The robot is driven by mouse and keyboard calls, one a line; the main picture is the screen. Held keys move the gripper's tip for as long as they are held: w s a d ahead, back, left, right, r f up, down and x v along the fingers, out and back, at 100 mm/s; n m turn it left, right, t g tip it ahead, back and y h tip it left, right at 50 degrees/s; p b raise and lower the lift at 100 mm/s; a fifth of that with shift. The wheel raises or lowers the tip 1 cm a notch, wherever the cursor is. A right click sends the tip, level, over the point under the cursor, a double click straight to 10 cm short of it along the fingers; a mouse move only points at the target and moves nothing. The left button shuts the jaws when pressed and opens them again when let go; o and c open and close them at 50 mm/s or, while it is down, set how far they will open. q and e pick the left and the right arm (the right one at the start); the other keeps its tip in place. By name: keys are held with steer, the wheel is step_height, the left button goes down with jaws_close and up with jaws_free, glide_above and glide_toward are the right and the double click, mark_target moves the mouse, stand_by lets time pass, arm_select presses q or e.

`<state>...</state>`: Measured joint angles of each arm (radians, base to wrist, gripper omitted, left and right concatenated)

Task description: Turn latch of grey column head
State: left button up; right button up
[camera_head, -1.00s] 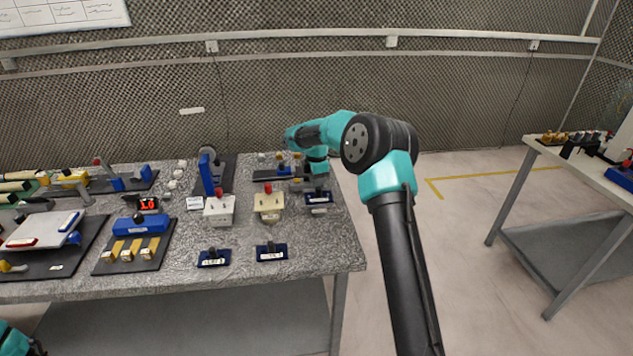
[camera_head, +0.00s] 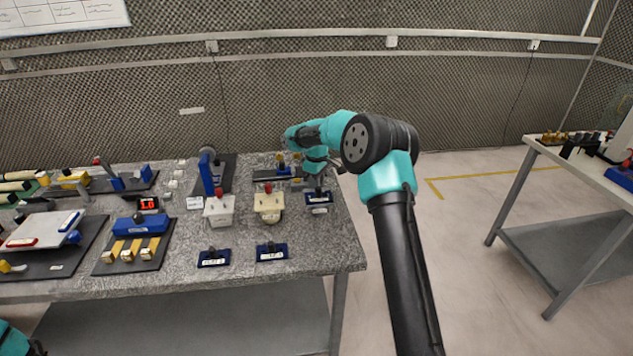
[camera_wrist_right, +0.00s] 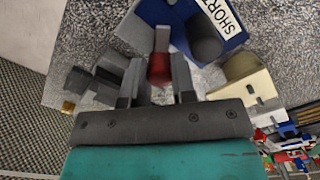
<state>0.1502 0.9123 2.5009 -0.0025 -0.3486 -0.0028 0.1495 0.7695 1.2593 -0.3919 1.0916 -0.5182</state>
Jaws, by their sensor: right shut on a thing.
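In the right wrist view, a red latch (camera_wrist_right: 159,69) on a grey head (camera_wrist_right: 162,40) sits between my right gripper's fingers (camera_wrist_right: 155,75). The fingers are shut on it. In the head view, my right gripper (camera_head: 318,182) is at the right back of the grey table, and the wrist hides much of the grey column. Only a bit of my left arm shows at the bottom left corner; its gripper is out of view.
A cream block (camera_wrist_right: 245,82) is right of the fingers. White (camera_head: 219,209) and cream (camera_head: 268,206) boxes with red tops stand left of the gripper. The table's right edge is near.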

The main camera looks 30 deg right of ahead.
steer(key=m, duration=0.3)
steer(key=shift+m, duration=2.3)
steer(key=o, duration=0.6)
steer(key=shift+o, duration=0.2)
steer(key=shift+r, duration=0.15)
step_height(320, 180, up, 17)
